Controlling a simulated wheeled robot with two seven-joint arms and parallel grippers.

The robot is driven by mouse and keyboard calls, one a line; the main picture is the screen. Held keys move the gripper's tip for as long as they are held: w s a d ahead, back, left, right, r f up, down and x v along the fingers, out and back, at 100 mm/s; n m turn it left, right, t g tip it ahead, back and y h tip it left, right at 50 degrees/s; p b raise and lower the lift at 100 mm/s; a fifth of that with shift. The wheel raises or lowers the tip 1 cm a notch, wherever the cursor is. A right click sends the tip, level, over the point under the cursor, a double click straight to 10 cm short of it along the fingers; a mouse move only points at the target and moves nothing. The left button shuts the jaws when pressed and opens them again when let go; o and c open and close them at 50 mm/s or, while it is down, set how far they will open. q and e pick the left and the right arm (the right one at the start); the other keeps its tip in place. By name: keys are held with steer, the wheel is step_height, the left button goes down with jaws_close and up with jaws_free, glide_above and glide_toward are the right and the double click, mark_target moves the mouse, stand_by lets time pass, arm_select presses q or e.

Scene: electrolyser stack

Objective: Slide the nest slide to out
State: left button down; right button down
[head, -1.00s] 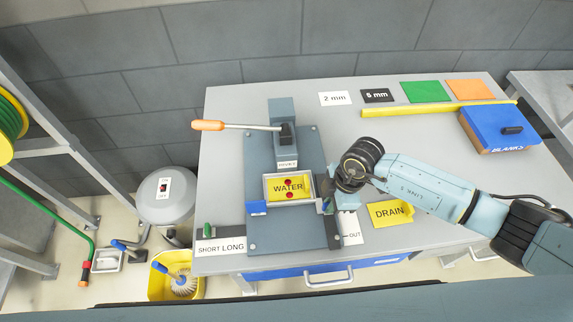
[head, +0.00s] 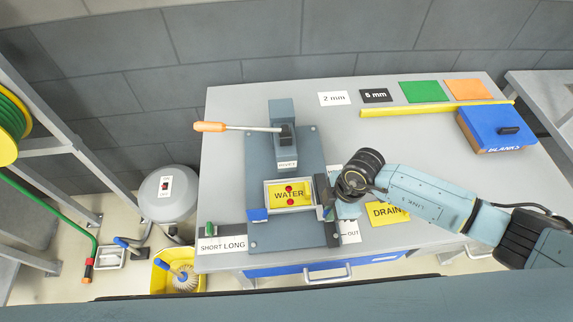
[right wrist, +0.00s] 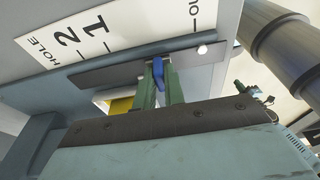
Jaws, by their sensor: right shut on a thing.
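The nest slide (head: 290,210) is a light-framed tray on the grey-blue press base (head: 275,237). It carries a yellow plate marked WATER with two red dots. A blue block (head: 257,215) sits at its left front corner. My right gripper (head: 327,211) is at the slide's right side, mostly hidden by my own wrist. In the right wrist view its green fingers (right wrist: 160,87) are shut on a blue tab (right wrist: 158,69). The OUT label (head: 350,232) lies just to the right of the base's front part. My left gripper is not in view.
The press lever (head: 240,127) with an orange grip reaches left behind the slide. A yellow DRAIN plate (head: 384,215) lies to the right, partly under my arm. A blue BLANKS box (head: 490,125) stands at the right.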

steer(key=shift+s+p, duration=0.75)
steer(key=shift+s, duration=0.35)
steer(key=shift+s+d+p, duration=0.1)
steer(key=shift+s+p, duration=1.1)
steer(key=shift+s, duration=0.2)
steer(key=c, duration=1.2)
jaws_free()
steer(key=shift+c, duration=0.2)
step_height(320, 180, up, 4)
steer(key=p, duration=0.5)
steer(key=shift+r, duration=0.2)
steer(key=shift+r+p, duration=0.45)
steer(key=shift+r, duration=0.35)
